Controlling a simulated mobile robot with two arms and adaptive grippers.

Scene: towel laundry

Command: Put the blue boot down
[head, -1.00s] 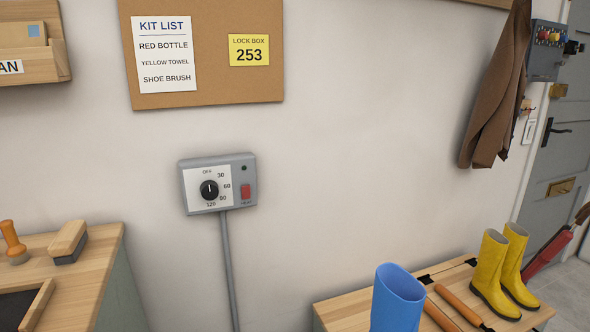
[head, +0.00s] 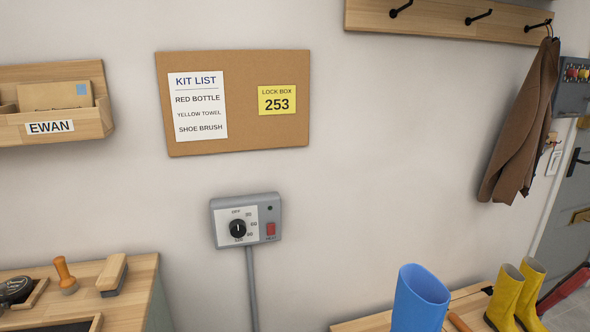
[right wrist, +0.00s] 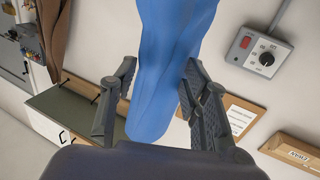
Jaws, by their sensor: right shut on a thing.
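The blue boot (head: 420,300) stands at the bottom of the head view, its open top upward and its lower part cut off by the frame edge. It overlaps the wooden bench in the picture; I cannot tell if it touches it. In the right wrist view the blue boot (right wrist: 165,60) runs between the two dark fingers of my right gripper (right wrist: 155,100), which is shut on it. My right gripper does not show in the head view. My left gripper is in neither view.
Yellow boots (head: 508,298) stand on the wooden bench (head: 372,324) at right. A brown coat (head: 520,130) hangs above. A dial box (head: 246,221) is on the wall. A wooden-topped cabinet (head: 143,275) at left holds a brush (head: 112,275) and a stamp-like object (head: 65,276).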

